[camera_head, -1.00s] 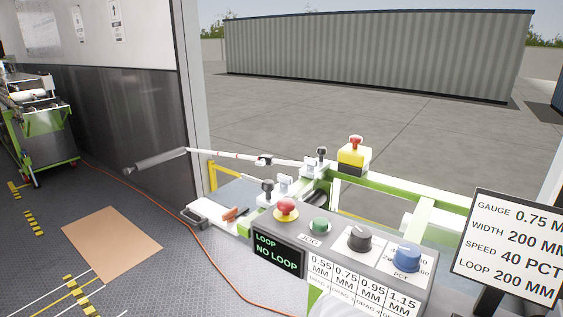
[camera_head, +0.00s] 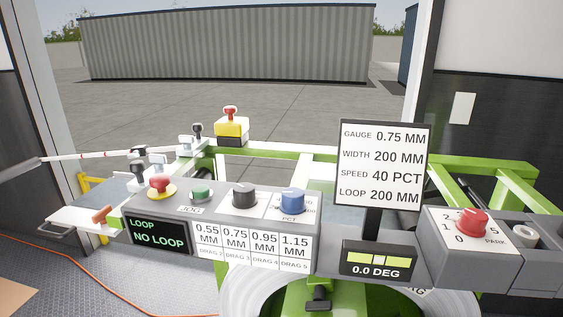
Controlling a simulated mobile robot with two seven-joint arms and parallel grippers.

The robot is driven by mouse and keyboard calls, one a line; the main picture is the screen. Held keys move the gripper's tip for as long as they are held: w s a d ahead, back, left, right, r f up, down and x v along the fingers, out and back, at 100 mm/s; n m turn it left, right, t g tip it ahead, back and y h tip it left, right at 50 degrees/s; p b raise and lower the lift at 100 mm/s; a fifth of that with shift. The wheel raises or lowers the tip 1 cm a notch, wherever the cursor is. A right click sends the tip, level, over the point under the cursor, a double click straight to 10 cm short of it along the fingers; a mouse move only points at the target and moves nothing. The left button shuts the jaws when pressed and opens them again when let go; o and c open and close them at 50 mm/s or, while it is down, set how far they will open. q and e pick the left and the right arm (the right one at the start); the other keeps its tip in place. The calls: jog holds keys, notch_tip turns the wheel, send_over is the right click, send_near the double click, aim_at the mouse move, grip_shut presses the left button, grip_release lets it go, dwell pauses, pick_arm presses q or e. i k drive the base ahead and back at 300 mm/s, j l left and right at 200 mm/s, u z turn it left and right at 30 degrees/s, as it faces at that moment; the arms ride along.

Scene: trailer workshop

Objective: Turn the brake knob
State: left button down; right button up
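A red knob (camera_head: 471,222) sits on a grey box at the right, on a white dial plate marked with numbers from 0 to 5 and PARK. No legible label says brake, but this dial looks like the brake knob. A black knob (camera_head: 243,196) and a blue knob (camera_head: 292,201) stand on the sloped control panel (camera_head: 331,240) left of it. The blue one has PCT on its plate. Neither of my grippers is in view.
A settings sign (camera_head: 381,163) reads gauge 0.75 MM, width 200 MM, speed 40 PCT, loop 200 MM. Below it a level display (camera_head: 379,260) reads 0.0 DEG. A red mushroom button (camera_head: 159,186), green button (camera_head: 200,194) and yellow emergency stop box (camera_head: 231,128) are at the left.

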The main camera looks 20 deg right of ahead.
aim_at(473, 223)
jog(key=k+l+z, duration=0.1)
jog(key=z, duration=2.1)
